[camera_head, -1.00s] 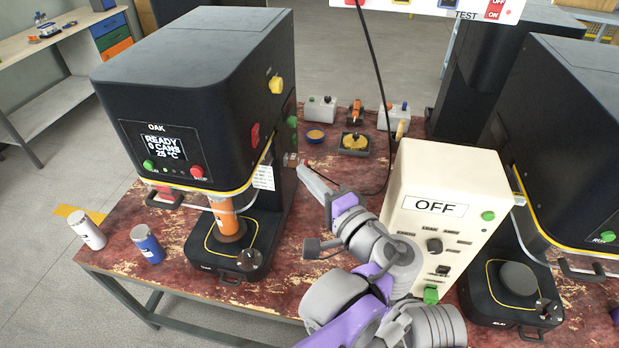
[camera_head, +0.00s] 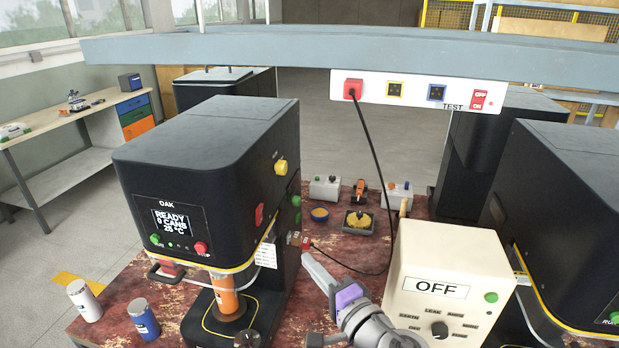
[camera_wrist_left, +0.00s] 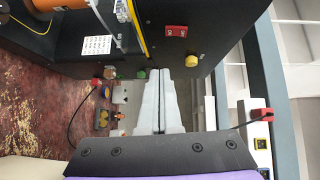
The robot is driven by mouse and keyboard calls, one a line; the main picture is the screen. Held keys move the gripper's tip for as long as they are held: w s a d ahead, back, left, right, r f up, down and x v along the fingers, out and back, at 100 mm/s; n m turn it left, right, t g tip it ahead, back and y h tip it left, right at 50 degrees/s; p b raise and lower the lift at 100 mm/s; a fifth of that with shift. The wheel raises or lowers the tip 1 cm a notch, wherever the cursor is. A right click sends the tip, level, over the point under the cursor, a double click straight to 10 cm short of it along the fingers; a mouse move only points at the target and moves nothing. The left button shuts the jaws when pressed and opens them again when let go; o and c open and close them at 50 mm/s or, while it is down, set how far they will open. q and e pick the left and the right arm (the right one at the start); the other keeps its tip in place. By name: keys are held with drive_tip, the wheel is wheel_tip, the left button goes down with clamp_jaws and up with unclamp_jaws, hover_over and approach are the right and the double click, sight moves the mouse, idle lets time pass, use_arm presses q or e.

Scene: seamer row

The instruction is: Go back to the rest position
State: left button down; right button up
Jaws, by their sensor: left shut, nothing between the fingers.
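My left gripper (camera_head: 308,261) shows in the head view beside the right side of the black OAK machine (camera_head: 205,150), near a red cable plug (camera_head: 304,243) low on that side. Whether it touches the plug cannot be told from the head view. In the left wrist view its two grey fingers (camera_wrist_left: 164,75) lie together with nothing between them. The red plug (camera_wrist_left: 97,83) shows there to the left of the fingers, apart from them. My right gripper is in neither view.
A cream tester box (camera_head: 447,265) reading OFF stands right of my left arm. A black cable (camera_head: 373,140) hangs from the overhead socket strip (camera_head: 420,92) past the arm. Another black machine (camera_head: 570,190) is at right. White (camera_head: 84,300) and blue (camera_head: 144,318) cans stand front left.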

use_arm(q)
drive_tip(key=s+a+f+n+g+h, duration=0.3)
drive_tip(key=a+f+g, duration=0.4)
drive_tip(key=a+f, duration=0.6)
drive_tip(key=s+a+f+n+g+h, duration=0.1)
drive_tip(key=s+a+f+n+h, duration=0.2)
drive_tip(key=s, duration=0.4)
drive_tip(key=s+a+f+n+g+h, duration=0.1)
drive_tip(key=s+a+f+n+h, duration=0.2)
drive_tip(key=s+f+n, duration=0.2)
drive_tip(key=shift+s+f, duration=0.7)
drive_tip(key=shift+s, duration=0.2)
